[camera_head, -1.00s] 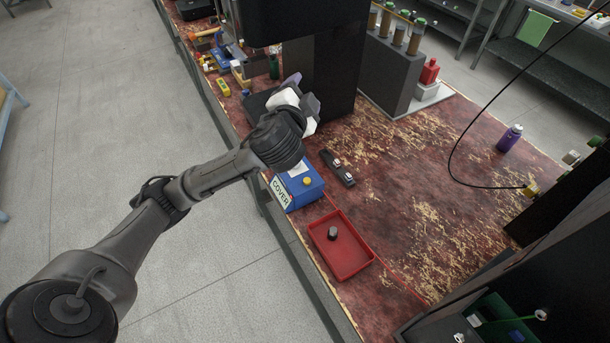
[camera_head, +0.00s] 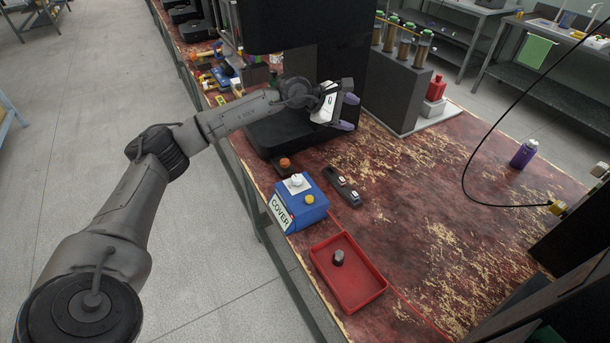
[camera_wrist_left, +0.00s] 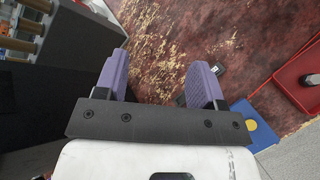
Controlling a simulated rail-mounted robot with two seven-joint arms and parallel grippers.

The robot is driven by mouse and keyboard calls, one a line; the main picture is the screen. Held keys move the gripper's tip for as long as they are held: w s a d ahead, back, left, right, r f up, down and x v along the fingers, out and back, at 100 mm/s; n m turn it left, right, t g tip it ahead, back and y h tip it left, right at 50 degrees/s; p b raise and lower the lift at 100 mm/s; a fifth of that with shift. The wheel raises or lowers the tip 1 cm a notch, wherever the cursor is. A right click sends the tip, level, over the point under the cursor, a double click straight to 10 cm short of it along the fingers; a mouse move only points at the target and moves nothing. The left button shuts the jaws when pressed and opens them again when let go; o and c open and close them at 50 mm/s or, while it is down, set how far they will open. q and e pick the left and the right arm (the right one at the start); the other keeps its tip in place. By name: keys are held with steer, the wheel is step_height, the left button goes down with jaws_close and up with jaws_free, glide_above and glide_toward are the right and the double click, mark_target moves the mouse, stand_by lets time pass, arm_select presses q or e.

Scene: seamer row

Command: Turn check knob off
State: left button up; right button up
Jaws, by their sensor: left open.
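A blue box (camera_head: 318,211) marked COVER stands near the table's front edge, with a white knob (camera_head: 296,181) and a yellow button (camera_head: 309,199) on top. Behind it is an orange knob (camera_head: 285,163) on a dark base. No label readable here tells which is the check knob. My left gripper (camera_head: 348,112) is open and empty, above the table beside the black machine, behind and to the right of the blue box. Its purple fingers (camera_wrist_left: 160,75) show spread in the left wrist view, where a corner of the blue box (camera_wrist_left: 243,108) also shows. My right gripper is not in view.
A black strip with two light switches (camera_head: 343,187) lies right of the blue box. A black machine (camera_head: 300,70) stands behind. A purple bottle (camera_head: 523,154) is far right. The middle tabletop is clear.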

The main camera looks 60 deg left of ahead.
arm_select(q)
steer(key=s+a+f+m+g+y, duration=0.3)
steer(key=s+a+f+m+g, duration=0.2)
steer(key=s+f+m+g, duration=0.15)
steer(key=m+g+y, duration=0.2)
steer(key=m+g, duration=0.3)
steer(key=m, duration=0.1)
glide_above(297, 177)
step_height(297, 177, down, 3)
steer(key=shift+n+t, duration=0.25)
step_height(297, 177, down, 11)
steer(key=b, duration=0.3)
steer(key=shift+s+d, duration=0.1)
steer(key=shift+f, duration=0.95)
steer(key=shift+c, duration=0.3)
steer(key=c, duration=0.8)
steer(key=shift+c, duration=0.3)
